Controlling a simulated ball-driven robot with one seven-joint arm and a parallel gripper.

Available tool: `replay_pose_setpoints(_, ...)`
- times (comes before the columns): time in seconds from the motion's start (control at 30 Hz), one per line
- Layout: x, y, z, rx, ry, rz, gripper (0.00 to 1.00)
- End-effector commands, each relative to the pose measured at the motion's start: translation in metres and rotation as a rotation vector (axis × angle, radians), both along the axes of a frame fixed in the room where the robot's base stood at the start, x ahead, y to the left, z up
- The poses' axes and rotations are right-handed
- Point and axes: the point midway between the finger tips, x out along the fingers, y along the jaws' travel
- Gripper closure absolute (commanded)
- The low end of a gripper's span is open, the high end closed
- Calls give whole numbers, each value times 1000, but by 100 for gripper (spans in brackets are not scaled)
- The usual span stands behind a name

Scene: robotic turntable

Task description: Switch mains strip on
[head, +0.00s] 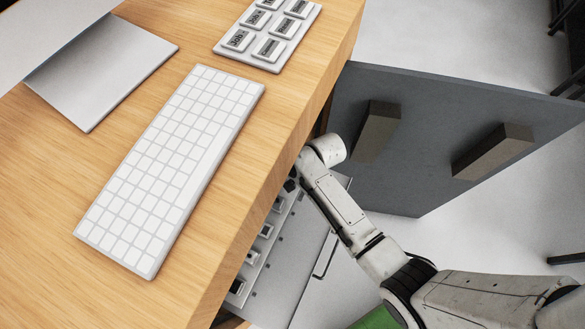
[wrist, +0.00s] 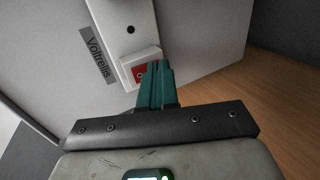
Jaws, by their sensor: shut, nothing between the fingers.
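The mains strip is a white bar (wrist: 122,25) in the wrist view, tilted, with a screw or hole at each visible spot. Its rocker switch (wrist: 139,74) is red in a white frame, with a white mark. My gripper (wrist: 159,68) has green fingers, shut and empty, with tips just right of the switch and partly covering its edge. I cannot tell whether they touch it. In the head view a strip with dark sockets (head: 255,252) shows below the desk edge. My arm reaches in there and the fingertips are hidden.
A label reading "Voltrellis" (wrist: 98,56) lies beside the strip. In the head view the wooden desk (head: 265,130) overhangs the arm and carries a keyboard (head: 172,165) and a button pad (head: 268,52). A grey panel (head: 430,120) with two blocks stands right of it.

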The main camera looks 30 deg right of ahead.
Motion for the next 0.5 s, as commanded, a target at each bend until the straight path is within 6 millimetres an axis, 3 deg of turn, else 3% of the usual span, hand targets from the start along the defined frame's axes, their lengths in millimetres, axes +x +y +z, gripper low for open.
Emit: replay_pose_setpoints(0.5, 2, 1, -3, -21, 33, 0, 100)
